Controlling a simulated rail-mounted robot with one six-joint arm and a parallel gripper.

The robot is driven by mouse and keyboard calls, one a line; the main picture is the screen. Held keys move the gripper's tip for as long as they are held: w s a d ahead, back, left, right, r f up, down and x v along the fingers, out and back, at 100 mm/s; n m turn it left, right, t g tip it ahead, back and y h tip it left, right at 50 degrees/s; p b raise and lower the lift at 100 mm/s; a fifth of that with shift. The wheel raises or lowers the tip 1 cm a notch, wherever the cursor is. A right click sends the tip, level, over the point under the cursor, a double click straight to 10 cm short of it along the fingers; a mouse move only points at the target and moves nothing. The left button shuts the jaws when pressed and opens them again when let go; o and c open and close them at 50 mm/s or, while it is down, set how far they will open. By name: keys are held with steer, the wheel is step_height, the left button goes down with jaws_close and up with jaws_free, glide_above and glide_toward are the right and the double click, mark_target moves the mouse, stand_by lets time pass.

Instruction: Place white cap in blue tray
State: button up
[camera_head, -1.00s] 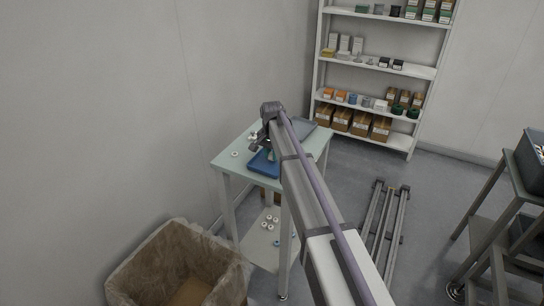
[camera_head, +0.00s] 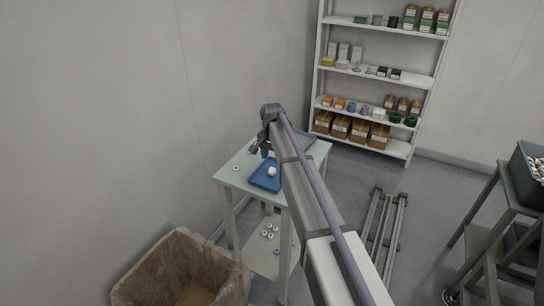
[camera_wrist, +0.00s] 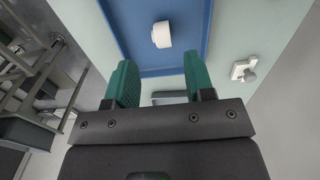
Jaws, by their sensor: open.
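The blue tray (camera_head: 257,182) lies on the pale table, and the white cap (camera_head: 271,172) rests in it. In the wrist view the white cap (camera_wrist: 161,34) lies on the blue tray floor (camera_wrist: 190,38), beyond my fingertips and apart from them. My gripper (camera_head: 263,153) is open and empty near the far side of the tray. Its two green fingers (camera_wrist: 160,72) are spread wide in the wrist view, with nothing between them. My arm hides the right part of the tray in the head view.
A small white ring (camera_head: 236,168) lies on the table (camera_head: 229,178) left of the tray. A grey tray (camera_head: 305,142) is behind my arm. Several white parts lie on the table's lower shelf (camera_head: 262,256). A lined bin (camera_head: 180,270) stands at lower left; a stocked rack (camera_head: 372,146) stands behind.

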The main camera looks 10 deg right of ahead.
mark_target(272, 170)
step_height(272, 170, up, 6)
steer(key=p, duration=0.4)
steer(key=s+d+n, duration=0.1)
steer(key=s+n, duration=0.6)
steer(key=s, duration=2.9)
steer(key=shift+f, duration=0.15)
steer(key=shift+d, duration=0.1)
